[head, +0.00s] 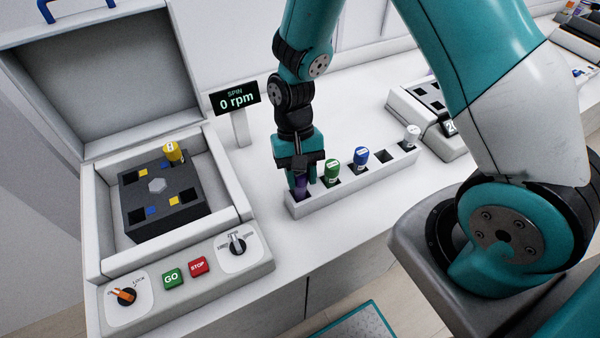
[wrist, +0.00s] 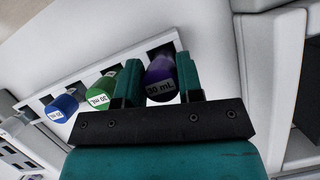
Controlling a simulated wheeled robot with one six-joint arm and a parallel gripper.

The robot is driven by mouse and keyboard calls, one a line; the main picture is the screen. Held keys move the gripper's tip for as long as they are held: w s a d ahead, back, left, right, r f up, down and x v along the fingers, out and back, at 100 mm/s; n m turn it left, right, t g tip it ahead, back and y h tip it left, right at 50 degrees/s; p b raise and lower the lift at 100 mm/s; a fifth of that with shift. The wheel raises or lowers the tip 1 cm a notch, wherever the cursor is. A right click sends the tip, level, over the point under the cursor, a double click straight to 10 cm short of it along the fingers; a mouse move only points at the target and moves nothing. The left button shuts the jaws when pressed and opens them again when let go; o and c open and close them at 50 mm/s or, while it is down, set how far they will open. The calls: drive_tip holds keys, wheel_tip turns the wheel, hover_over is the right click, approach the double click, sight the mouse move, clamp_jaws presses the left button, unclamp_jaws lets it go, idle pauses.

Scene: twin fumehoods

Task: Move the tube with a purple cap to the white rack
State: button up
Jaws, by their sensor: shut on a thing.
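The purple-capped tube (head: 301,185) is at the left end slot of the white rack (head: 355,189). My gripper (head: 299,174) points down over that slot and is shut on the tube. In the wrist view the purple cap (wrist: 161,80), marked 30 mL, sits between the two teal fingers (wrist: 160,80). The tube's lower part is hidden by the rack and fingers, so I cannot tell how deep it sits. In the same rack are a green-capped tube (head: 332,172), a blue-capped tube (head: 361,157) and a white-capped tube (head: 411,136).
A centrifuge with its lid (head: 115,75) raised stands at the left, with a yellow-capped tube (head: 172,152) in its dark rotor (head: 160,213). Its display (head: 235,97) reads 0 rpm. A white device (head: 425,118) stands behind the rack's right end. One rack slot (head: 384,156) is empty.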

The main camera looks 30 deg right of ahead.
drive_tip(key=shift+f+b, duration=0.55)
drive_tip(key=shift+f, duration=0.35)
drive_tip(key=o, duration=1)
drive_tip(key=b+v, duration=0.2)
drive_tip(key=v, duration=1.5)
drive_tip(key=shift+w+r+b, duration=0.2)
drive_tip(key=shift+b, duration=0.2)
drive_tip(key=s+a+r+n+t+y+b, duration=0.1)
drive_tip(key=s+a+r+n+t, duration=0.1)
drive_tip(key=s, duration=0.7)
drive_tip(key=s+a+r+n+t+y+b, duration=0.1)
drive_tip(key=s+a+r+n+t+y, duration=0.1)
drive_tip(key=s+a+n, duration=0.2)
drive_tip(key=s+n, duration=0.3)
drive_tip(key=s, duration=0.2)
drive_tip(key=shift+n+b, duration=0.3)
drive_tip(key=shift+b, duration=0.05)
